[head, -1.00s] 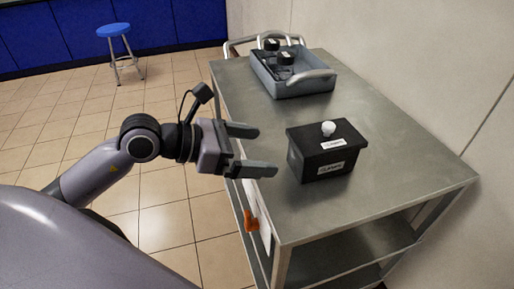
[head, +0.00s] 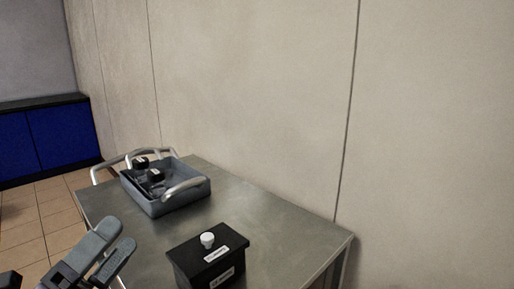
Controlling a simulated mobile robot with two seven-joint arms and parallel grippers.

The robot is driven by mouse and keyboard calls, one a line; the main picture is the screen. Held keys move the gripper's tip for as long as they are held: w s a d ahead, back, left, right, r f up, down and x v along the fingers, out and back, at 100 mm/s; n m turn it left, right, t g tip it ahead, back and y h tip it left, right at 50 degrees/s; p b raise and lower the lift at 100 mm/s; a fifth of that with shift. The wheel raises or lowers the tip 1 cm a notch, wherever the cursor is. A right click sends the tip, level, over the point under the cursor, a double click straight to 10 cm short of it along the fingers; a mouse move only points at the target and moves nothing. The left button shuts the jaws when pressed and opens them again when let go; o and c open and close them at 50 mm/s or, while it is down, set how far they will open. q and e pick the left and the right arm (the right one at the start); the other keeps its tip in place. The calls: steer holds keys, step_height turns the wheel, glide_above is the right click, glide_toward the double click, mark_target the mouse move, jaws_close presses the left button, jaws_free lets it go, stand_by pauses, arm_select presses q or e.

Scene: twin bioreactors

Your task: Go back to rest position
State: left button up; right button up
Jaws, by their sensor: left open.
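My left gripper (head: 112,250) shows at the lower left of the head view. Its two grey fingers are apart with nothing between them. It is left of the black lidded box (head: 190,257) and apart from it. My right gripper is not in the picture.
The black box with a white knob (head: 207,240) and white labels stands on a metal cart (head: 283,238). A grey tray (head: 172,207) with handles holds black items at the cart's far end. A pale wall (head: 260,90) runs behind. Blue cabinets (head: 62,136) stand far left.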

arm_select(q)
steer(key=s+a+f+n+g+y, duration=0.1)
steer(key=a+f+n+g+y, duration=0.1)
steer(key=a+f+n+y, duration=0.55)
steer(key=a+f+n+g+y, duration=0.25)
steer(key=f+n+y, duration=0.45)
steer(key=n, duration=0.8)
steer(key=s+d+f+n+g+h, duration=0.2)
steer(key=s+d+f+n+g, duration=0.15)
steer(key=s+f+g, duration=0.35)
steer(key=s+d+f+n+g+h, duration=0.15)
steer(key=s+d+f+g, duration=0.3)
steer(key=s+f, duration=0.5)
steer(key=w+d+f+t+h+p, duration=0.1)
steer(key=w+d+t+p, duration=0.1)
steer(key=w+t+p, duration=0.4)
steer(key=shift+f+t+h+p, duration=0.3)
steer(key=shift+f+h+p, duration=0.05)
steer(key=shift+h+p, duration=0.05)
steer(key=shift+w+d, duration=0.1)
